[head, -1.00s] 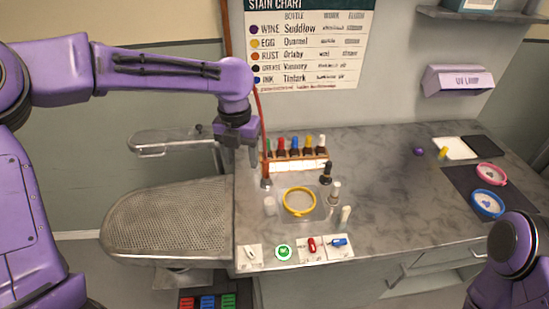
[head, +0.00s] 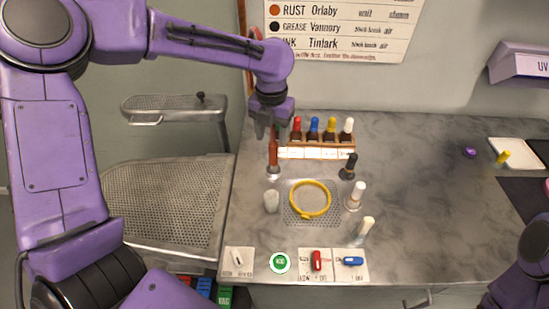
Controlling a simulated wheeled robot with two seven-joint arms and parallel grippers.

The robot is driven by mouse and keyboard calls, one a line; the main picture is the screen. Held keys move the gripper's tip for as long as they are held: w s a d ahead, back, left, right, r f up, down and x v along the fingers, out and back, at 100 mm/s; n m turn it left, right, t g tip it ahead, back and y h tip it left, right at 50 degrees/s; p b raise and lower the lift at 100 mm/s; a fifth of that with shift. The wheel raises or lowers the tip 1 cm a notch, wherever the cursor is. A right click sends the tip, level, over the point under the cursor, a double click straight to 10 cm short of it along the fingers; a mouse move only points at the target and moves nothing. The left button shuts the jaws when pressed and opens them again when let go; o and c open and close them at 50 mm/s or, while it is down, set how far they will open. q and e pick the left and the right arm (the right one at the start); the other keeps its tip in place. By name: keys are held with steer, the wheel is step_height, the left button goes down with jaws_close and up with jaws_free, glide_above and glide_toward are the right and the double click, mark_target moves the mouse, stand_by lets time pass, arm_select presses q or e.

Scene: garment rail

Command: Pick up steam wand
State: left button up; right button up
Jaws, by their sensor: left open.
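The steam wand appears to be the slim red-brown upright piece (head: 273,155) standing in a small grey base on the left part of the marble counter, in the head view.
A wooden rack (head: 318,152) of several colour-capped bottles stands close right of the wand. A yellow hoop (head: 310,198) lies on a perforated plate in front, with small bottles beside it. Switches line the front edge. A perforated board (head: 165,205) is at left. The counter's right middle is clear.

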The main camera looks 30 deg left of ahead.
mark_target(273, 153)
arm_select(q)
step_height(273, 153, down, 2)
steer(key=shift+f, duration=0.15)
steer(key=f, duration=0.2)
steer(key=f+p, duration=0.1)
steer(key=f, duration=0.1)
steer(key=shift+s+d, duration=0.1)
steer(key=shift+d, duration=0.1)
steer(key=shift+f, duration=0.5)
steer(key=shift+r, duration=0.1)
jaws_close()
